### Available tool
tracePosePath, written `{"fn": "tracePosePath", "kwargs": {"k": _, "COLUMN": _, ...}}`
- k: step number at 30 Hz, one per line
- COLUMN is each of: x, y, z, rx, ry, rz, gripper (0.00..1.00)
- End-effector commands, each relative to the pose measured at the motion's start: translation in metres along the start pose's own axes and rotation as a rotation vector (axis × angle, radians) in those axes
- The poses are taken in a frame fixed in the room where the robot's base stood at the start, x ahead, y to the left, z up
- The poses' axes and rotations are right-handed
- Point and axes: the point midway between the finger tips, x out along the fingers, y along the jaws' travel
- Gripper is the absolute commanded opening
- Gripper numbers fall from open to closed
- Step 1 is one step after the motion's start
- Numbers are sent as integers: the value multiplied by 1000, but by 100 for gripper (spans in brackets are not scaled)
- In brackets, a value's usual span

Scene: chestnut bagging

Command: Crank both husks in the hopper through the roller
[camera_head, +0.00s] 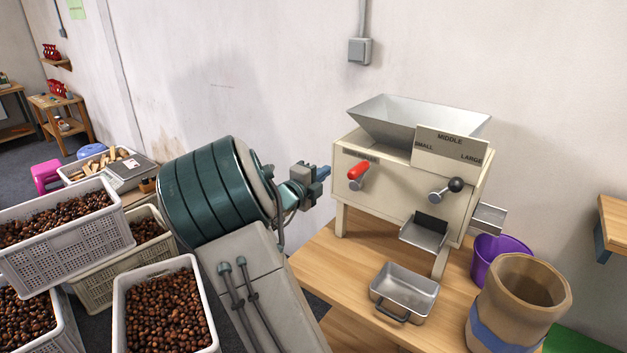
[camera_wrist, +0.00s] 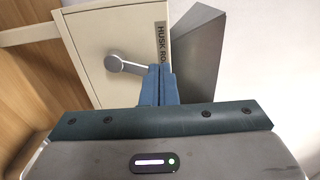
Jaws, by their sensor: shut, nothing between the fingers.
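The cream roller machine (camera_head: 390,190) stands on legs on the wooden table, with a grey hopper (camera_head: 385,125) on top. The hopper's floor is hidden, and I see no husks. A red handle (camera_head: 358,172) is at the front left, and a lever with a black knob (camera_head: 455,185) at the front right. The wrist view shows a grey crank (camera_wrist: 115,63) on the machine's face beside lettering reading "HUSK RO". My gripper (camera_head: 324,172) is left of the machine, apart from the red handle. Its blue fingers (camera_wrist: 158,88) are shut and empty, below and right of the crank in the wrist view.
A metal tray (camera_head: 402,280) sits on the table before the chute (camera_head: 425,232). A purple bucket (camera_head: 490,255) and a brown container with a blue band (camera_head: 520,300) stand at the right. Crates of chestnuts (camera_head: 120,300) are at the left. A wall is behind.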

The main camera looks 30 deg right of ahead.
Motion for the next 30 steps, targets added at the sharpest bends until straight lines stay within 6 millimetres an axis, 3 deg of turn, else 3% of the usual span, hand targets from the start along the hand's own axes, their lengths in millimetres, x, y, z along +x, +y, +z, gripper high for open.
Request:
{"fn": "tracePosePath", "kwargs": {"k": 11, "x": 63, "y": -2, "z": -4, "rx": -3, "ry": 2, "rz": 0, "gripper": 0}}
{"fn": "tracePosePath", "kwargs": {"k": 20, "x": 59, "y": 1, "z": -56, "rx": 0, "ry": 1, "rz": 2, "gripper": 0}}
{"fn": "tracePosePath", "kwargs": {"k": 30, "x": 61, "y": 36, "z": -108, "rx": -2, "ry": 10, "rz": 2, "gripper": 0}}
